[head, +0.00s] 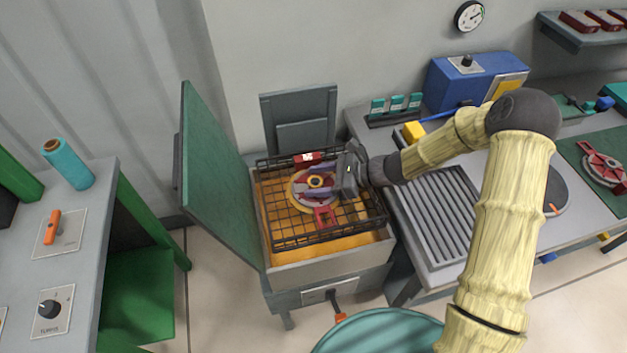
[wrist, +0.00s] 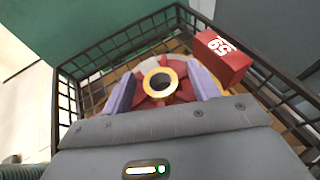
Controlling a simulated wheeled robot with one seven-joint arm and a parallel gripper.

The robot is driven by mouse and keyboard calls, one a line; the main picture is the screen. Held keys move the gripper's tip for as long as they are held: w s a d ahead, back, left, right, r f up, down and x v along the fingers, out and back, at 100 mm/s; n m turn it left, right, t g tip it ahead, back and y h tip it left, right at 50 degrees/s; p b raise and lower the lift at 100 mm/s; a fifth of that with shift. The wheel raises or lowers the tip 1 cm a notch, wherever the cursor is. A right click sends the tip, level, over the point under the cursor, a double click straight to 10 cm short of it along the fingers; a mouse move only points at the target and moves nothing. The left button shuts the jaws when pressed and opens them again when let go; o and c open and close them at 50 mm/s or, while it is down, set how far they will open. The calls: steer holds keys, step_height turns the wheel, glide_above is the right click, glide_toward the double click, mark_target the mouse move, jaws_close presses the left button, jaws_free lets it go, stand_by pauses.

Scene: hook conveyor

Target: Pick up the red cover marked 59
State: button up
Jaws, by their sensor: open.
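The red cover (head: 325,214) lies in a wire basket (head: 290,241) over a yellow-orange base. It has a round hub with a brass-coloured ring and dark centre, seen in the wrist view (wrist: 160,82). A red block with white figures (wrist: 222,58), reading 59 at a slant, stands at its far right side in the wrist view. My gripper (head: 322,183) is down in the basket over the cover. In the wrist view its two purple fingers (wrist: 163,86) are apart, one on each side of the hub. Whether they touch it I cannot tell. My gripper body hides the cover's near part.
The basket's wire rim surrounds the gripper closely. A green lid (head: 215,180) stands open at the left. A bench with a ribbed grey tray (head: 438,215) and blue box (head: 470,82) is at the right. Another red part (head: 604,168) lies on a green mat at far right.

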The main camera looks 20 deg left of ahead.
mark_target(318, 181)
steer(key=shift+c, duration=0.4)
jaws_close()
steer(key=shift+r, duration=0.1)
step_height(318, 181, up, 10)
steer(key=b, duration=0.1)
stand_by(0.5)
